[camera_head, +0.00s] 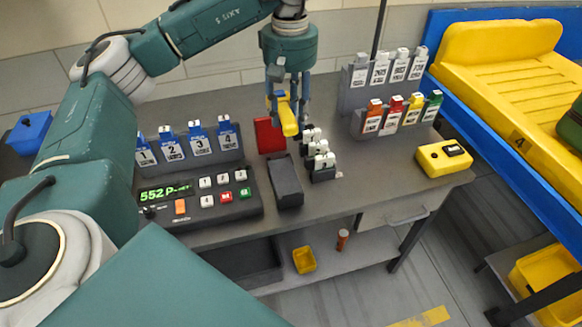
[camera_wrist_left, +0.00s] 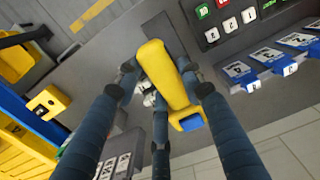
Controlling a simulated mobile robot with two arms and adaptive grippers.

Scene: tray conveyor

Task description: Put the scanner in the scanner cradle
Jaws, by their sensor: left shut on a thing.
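The yellow scanner (camera_head: 288,117) with a blue end is held above the back of the grey table. My left gripper (camera_head: 287,104) points down and is shut on it. In the left wrist view, the scanner (camera_wrist_left: 165,72) lies between the fingers of the gripper (camera_wrist_left: 160,95), with its blue end at the lower right. A dark grey box-like holder (camera_head: 286,184), which looks like the scanner cradle, stands on the table in front of and below the scanner. The scanner is apart from it. My right gripper is out of view.
A red panel (camera_head: 269,136) stands behind the holder. A keypad console (camera_head: 220,206) and blue-tagged rack (camera_head: 190,158) are left; small white-topped holders (camera_head: 320,160) are right. Further right are a card rack (camera_head: 385,118), a yellow device (camera_head: 443,157) and a yellow tray (camera_head: 495,75) on the blue conveyor.

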